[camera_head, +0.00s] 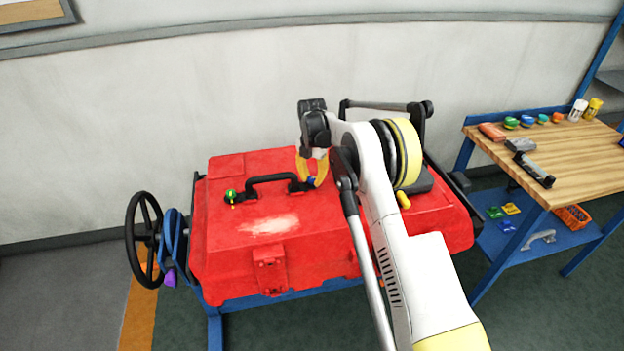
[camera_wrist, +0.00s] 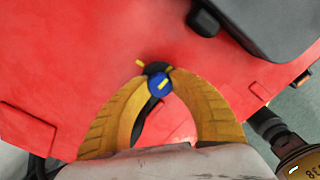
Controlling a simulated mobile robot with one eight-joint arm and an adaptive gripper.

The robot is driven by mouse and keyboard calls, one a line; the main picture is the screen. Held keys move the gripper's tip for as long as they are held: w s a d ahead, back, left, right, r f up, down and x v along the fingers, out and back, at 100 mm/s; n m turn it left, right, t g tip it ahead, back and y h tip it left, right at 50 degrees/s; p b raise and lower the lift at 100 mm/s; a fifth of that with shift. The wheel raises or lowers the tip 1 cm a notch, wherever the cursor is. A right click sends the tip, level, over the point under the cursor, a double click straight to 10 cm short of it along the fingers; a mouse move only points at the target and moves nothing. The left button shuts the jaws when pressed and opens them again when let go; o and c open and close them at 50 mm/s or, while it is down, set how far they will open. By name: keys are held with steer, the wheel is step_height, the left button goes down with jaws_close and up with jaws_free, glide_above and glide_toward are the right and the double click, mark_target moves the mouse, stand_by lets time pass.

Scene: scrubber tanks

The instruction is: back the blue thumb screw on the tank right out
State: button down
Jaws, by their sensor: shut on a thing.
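The blue thumb screw (camera_wrist: 159,85) sits on top of the red tank (camera_head: 330,240), at the right end of the black carry handle. In the head view the screw (camera_head: 311,181) shows just below my fingertips. My gripper (camera_head: 312,180) comes down from above with its yellow fingers around the screw. In the wrist view my gripper (camera_wrist: 158,80) has both fingertips closed against the blue head, which bears a small yellow mark. The screw's shaft is hidden beneath its head.
A green knob (camera_head: 231,195) stands at the handle's left end. A black handwheel (camera_head: 145,240) is left of the tank. A wooden workbench (camera_head: 575,155) with several small items stands at the right.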

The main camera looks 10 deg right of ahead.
mark_target(312, 178)
steer(key=shift+f, duration=0.1)
stand_by(0.3)
steer(key=c, duration=1.1)
jaws_free()
step_height(312, 178, up, 12)
